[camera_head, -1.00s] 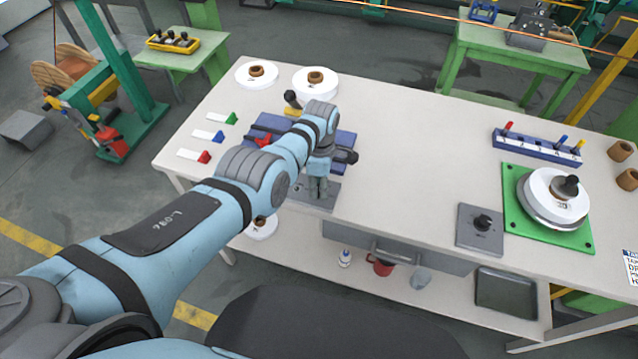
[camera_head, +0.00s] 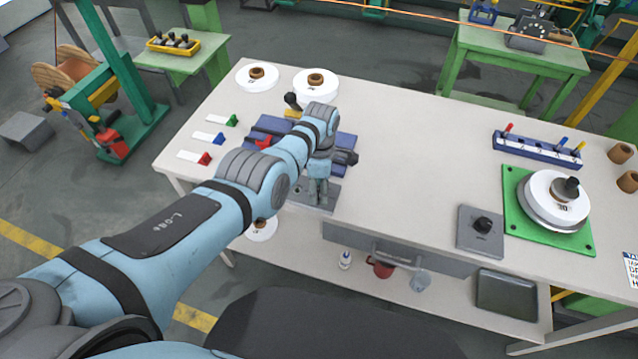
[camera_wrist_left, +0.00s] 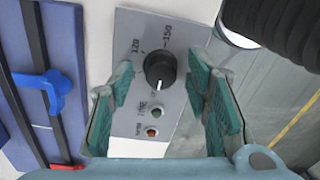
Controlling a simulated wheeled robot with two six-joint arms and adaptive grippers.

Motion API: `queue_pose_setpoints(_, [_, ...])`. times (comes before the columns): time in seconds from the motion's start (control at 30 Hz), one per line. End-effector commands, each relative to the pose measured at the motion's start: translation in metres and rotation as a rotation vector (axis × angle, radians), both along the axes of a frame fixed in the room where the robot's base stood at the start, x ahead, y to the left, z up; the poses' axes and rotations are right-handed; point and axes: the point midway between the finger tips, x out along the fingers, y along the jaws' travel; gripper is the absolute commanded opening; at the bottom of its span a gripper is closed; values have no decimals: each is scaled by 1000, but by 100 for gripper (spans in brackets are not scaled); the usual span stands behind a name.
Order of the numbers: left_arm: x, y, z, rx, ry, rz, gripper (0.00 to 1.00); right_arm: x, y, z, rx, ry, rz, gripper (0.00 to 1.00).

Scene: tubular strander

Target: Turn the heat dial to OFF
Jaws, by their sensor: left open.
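The heat dial is a black round knob (camera_wrist_left: 160,69) with a white pointer line on a grey panel (camera_wrist_left: 186,98). In the left wrist view, marks 120 and 150 stand above it, and the pointer faces down in the picture, away from them. My left gripper (camera_wrist_left: 160,80) is open, its green-padded fingers on either side of the knob with gaps showing. In the head view, my left gripper (camera_head: 318,190) is over the grey panel (camera_head: 300,196) at the table's front edge, and hides the knob. My right gripper is out of view.
A green lamp (camera_wrist_left: 157,112) and a red lamp (camera_wrist_left: 152,132) sit below the knob. A blue bed with a blue clip (camera_wrist_left: 43,88) lies left of the panel. Another grey plate with a black knob (camera_head: 482,225) is farther right. The table's middle is clear.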

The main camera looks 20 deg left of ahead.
Motion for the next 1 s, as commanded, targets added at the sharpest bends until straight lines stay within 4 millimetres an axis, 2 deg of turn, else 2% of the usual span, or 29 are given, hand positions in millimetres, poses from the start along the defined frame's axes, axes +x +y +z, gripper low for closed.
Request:
queue_pose_setpoints(0.13, [2,-1,9,-1,-2,-1,44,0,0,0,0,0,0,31])
queue_pose_setpoints(0.27, [2,0,30,-1,-5,0,44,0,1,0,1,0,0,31])
queue_pose_setpoints(0.4, [4,0,75,0,-5,0,44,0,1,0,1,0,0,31])
queue_pose_setpoints(0.5, [5,1,99,0,-3,0,44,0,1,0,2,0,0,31])
queue_pose_setpoints(0.6, [5,1,114,0,-2,0,44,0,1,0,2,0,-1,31])
queue_pose_setpoints(0.7, [5,1,120,0,0,0,44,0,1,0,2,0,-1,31])
queue_pose_setpoints(1.0, [5,1,120,0,0,0,44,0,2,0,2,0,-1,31])
